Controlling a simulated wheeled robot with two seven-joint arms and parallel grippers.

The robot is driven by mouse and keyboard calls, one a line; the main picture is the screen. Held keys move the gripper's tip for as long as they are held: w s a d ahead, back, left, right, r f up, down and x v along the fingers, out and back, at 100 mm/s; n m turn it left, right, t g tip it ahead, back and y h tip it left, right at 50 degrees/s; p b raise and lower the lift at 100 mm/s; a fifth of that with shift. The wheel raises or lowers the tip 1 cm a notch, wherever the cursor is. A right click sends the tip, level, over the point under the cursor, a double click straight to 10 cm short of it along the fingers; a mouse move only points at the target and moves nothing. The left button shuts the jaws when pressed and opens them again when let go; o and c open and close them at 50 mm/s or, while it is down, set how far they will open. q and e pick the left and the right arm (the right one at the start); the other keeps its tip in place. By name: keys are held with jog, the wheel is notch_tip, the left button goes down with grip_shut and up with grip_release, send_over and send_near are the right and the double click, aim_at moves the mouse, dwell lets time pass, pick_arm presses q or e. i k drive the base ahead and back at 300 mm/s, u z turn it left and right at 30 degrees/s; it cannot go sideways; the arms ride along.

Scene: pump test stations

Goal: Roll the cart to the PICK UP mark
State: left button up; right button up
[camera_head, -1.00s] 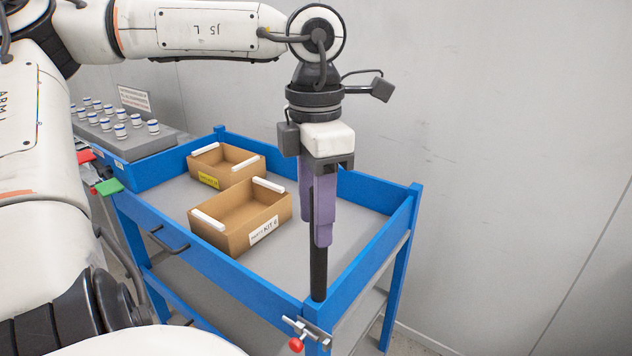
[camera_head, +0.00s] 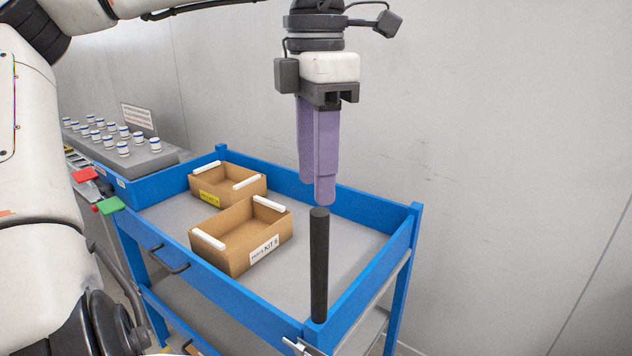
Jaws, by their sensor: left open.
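The blue cart (camera_head: 225,303) with a grey top stands in front of me, against the grey wall. A black upright post (camera_head: 319,270) rises from its near right corner. My left gripper (camera_head: 324,196) has purple fingers pointing down. It is open and empty, just above the top of the post and apart from it. The fingers overlap in this view, so the gap between them hardly shows. My right gripper is not in view. The PICK UP mark is not in view.
Two cardboard boxes with white-edged handles, a rear one (camera_head: 222,187) and a front one labelled KIT 6 (camera_head: 238,245), sit on the cart top. A grey block with several white-and-blue capped pieces (camera_head: 147,160) is at the left. A black handle (camera_head: 170,262) juts from the cart's side.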

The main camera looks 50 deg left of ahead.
aim_at(341, 258)
jog(key=k, duration=1)
